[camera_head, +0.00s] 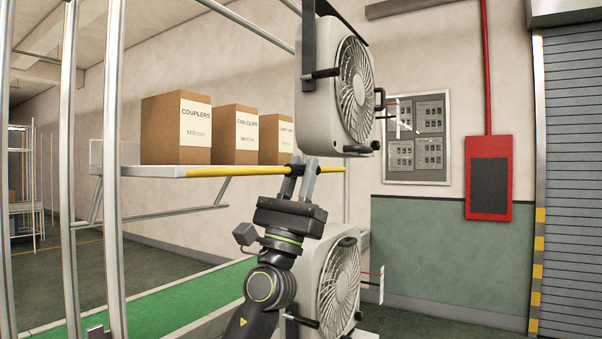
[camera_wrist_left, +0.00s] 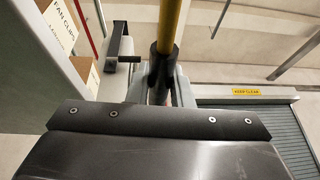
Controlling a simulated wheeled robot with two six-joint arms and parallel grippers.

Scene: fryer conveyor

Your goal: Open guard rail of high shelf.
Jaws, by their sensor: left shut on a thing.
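The yellow guard rail (camera_head: 235,171) runs level along the front edge of the white high shelf (camera_head: 140,172). The gripper is shut on the rail there, reaching up from below. In the left wrist view the yellow rail (camera_wrist_left: 170,25) runs up the picture from its black part, with the gripper fingers (camera_wrist_left: 160,85) on both sides of it. My right gripper is in neither view.
Boxes marked Couplers (camera_head: 176,130) and Fan Clips (camera_head: 233,135), with another box, stand on the shelf. An upper fan (camera_head: 340,80) and a lower fan (camera_head: 335,285) are close to my left gripper. A green conveyor belt (camera_head: 180,305) runs below the shelf.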

